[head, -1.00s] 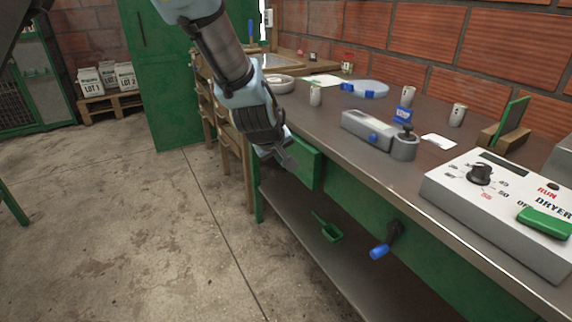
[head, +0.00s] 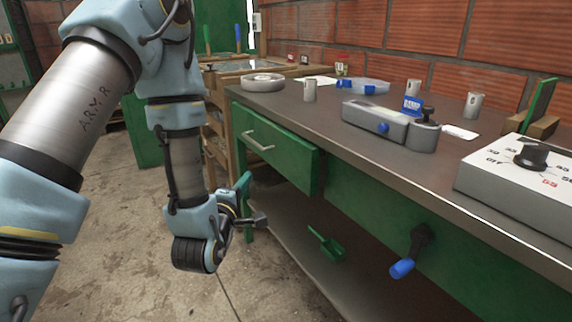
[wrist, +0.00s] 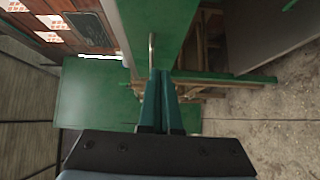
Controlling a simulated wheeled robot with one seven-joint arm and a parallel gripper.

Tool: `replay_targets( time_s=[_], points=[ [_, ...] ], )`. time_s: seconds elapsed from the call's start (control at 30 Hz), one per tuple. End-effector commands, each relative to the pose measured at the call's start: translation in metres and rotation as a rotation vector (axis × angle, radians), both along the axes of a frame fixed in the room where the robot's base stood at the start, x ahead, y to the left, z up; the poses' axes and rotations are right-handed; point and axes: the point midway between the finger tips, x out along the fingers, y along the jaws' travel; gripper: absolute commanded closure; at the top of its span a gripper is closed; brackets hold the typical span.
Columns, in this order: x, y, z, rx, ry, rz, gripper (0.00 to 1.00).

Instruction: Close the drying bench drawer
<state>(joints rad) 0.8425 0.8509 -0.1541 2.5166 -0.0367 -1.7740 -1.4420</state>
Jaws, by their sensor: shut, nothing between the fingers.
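The drying bench drawer (head: 285,160) has a green front with a pale bar handle (head: 259,140). It sits under the left part of the bench top, and its right end stands a little proud of the green panel beside it. How far it is open is hard to tell. My gripper (head: 245,181) is in front of and below the drawer's left part, apart from it in the head view. In the wrist view the teal fingers (wrist: 162,74) are together and empty, pointing toward a green panel with a metal handle (wrist: 152,48). Contact cannot be told there.
The bench top (head: 320,115) holds a grey device (head: 385,125), several cups and a dryer control box (head: 520,185). A blue-handled crank (head: 403,267) sticks out below. A green scoop (head: 325,245) lies on the lower shelf. Bare floor (head: 125,240) lies left.

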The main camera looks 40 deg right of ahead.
Motion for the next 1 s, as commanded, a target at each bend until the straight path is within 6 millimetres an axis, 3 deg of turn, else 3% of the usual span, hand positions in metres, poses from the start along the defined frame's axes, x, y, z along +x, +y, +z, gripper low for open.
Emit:
replay_targets(
  time_s=[0.13,0.87,1.0],
  points=[
    [0.001,0.004,0.0,-0.033,0.005,0.005,1.0],
    [0.015,-0.016,-0.003,-0.034,0.001,0.004,1.0],
    [0.034,-0.04,0.003,-0.032,0.003,0.003,1.0]
  ],
)
